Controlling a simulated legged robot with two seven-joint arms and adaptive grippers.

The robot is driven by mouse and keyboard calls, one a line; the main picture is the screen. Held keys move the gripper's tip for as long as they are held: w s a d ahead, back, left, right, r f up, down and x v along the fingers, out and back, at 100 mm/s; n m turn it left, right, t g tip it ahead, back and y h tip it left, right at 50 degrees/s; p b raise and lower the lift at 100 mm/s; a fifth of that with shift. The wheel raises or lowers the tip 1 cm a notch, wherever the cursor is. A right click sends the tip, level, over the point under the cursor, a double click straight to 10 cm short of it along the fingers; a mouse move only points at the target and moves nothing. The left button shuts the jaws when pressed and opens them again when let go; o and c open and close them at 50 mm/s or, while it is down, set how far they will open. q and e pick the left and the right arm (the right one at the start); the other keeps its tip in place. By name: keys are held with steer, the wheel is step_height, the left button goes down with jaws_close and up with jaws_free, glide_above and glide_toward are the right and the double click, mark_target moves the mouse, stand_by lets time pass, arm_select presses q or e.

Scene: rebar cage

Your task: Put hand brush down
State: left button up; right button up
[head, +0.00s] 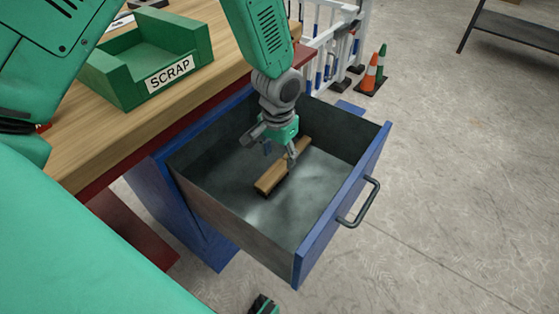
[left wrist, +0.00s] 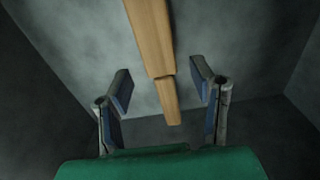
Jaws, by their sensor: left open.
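The wooden hand brush (head: 270,182) lies in the open drawer (head: 225,215), on its grey metal floor. My left gripper (head: 279,155) reaches down into the drawer over the brush. In the left wrist view, my left gripper (left wrist: 162,80) is open, with one finger on each side of the narrower end of the hand brush (left wrist: 150,38). Gaps show between both fingers and the wood. The brush's bristles are hidden. My right gripper is not clearly seen.
The drawer has tall grey walls around my gripper and a blue front with a dark handle (head: 359,203). A wooden workbench (head: 90,137) with a green SCRAP tray (head: 120,88) stands at the left.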

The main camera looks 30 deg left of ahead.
mark_target(278, 167)
arm_select(q)
step_height(278, 167, up, 5)
steer(key=shift+a+f+p, duration=0.1)
steer(key=shift+a+p, duration=0.05)
steer(key=shift+p, duration=0.65)
steer(key=shift+s+r, duration=0.1)
steer(key=shift+r, duration=0.4)
